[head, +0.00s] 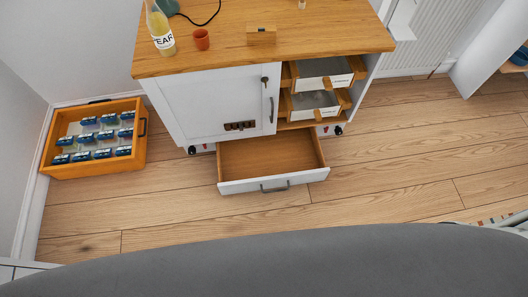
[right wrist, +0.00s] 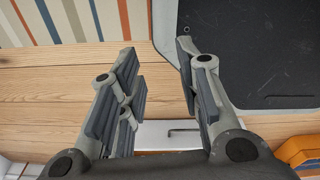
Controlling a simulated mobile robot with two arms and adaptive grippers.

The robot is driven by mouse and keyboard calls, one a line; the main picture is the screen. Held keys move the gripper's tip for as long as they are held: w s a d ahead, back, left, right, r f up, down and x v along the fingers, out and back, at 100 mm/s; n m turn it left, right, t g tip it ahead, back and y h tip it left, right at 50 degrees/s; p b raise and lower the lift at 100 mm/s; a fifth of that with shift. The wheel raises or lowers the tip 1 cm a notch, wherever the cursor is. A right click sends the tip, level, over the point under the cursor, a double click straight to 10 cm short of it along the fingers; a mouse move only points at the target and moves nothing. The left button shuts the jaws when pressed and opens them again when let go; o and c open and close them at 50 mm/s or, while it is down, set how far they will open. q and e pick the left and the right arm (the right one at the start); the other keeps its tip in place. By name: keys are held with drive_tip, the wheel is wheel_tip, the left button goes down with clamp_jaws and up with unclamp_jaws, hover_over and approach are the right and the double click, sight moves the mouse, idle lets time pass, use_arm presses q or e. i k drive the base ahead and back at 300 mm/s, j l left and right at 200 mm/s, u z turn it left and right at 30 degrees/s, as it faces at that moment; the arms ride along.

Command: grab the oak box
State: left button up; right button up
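A small wooden block-like box (head: 261,36) with dark marks on top stands on the wooden cabinet top (head: 340,30) in the head view. A larger orange-brown wooden box (head: 52,150), open at the top, sits on the floor at the left and holds several blue-topped packs. The frames do not settle which one is the oak box. My right gripper (right wrist: 157,70) shows in the right wrist view, fingers apart, with nothing between them. An orange box edge (right wrist: 303,150) shows at that view's lower right. My left gripper is not in view.
The white cabinet (head: 205,105) has its bottom drawer (head: 270,160) pulled open over the floor. A bottle (head: 160,30) and a red cup (head: 201,39) stand on top. Two trays sit in the cabinet's open right bay. Wooden floor right of the drawer is clear.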

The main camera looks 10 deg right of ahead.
sight(264, 38)
drive_tip(key=k+l, duration=0.2)
drive_tip(key=k, duration=0.2)
drive_tip(key=k+l, duration=0.15)
drive_tip(key=k, duration=0.2)
drive_tip(key=i+l+u, duration=0.3)
drive_tip(key=i+l, duration=0.15)
drive_tip(key=i+l+u, duration=0.3)
drive_tip(key=i+l, duration=0.35)
